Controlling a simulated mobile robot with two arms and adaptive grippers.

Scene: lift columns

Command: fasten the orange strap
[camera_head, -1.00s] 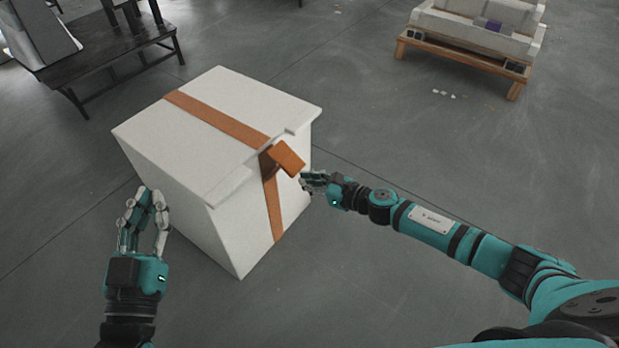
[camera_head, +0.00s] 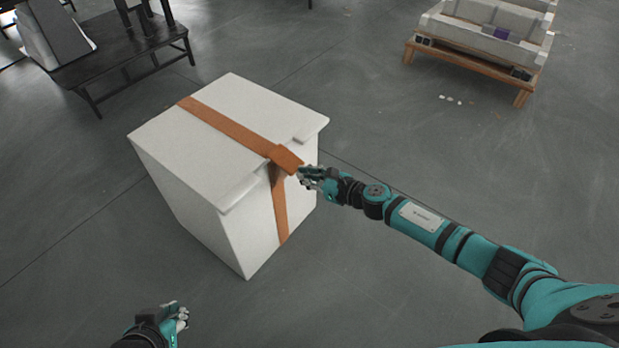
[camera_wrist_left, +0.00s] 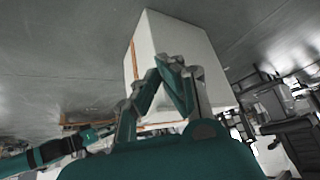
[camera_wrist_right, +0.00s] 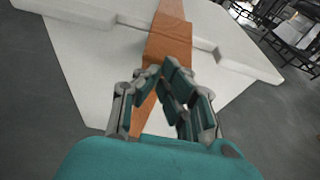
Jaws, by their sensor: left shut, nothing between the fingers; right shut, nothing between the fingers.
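The orange strap (camera_head: 232,128) runs across the lid of a white box (camera_head: 190,180) and down its front face. Its buckle flap (camera_head: 287,158) lies at the lid's front edge, close to level with the lid. My right gripper (camera_head: 305,175) is shut and empty at the flap's free end; whether it touches is unclear. The strap also shows in the right wrist view (camera_wrist_right: 168,42), just beyond the shut fingers. My left gripper (camera_head: 180,314) is shut and empty at the bottom left, apart from the box. The box also shows in the left wrist view (camera_wrist_left: 170,45).
A dark table (camera_head: 120,60) stands at the back left. A wooden pallet (camera_head: 470,68) bearing a pale crate-like load stands at the back right. The grey floor around the box is mostly clear.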

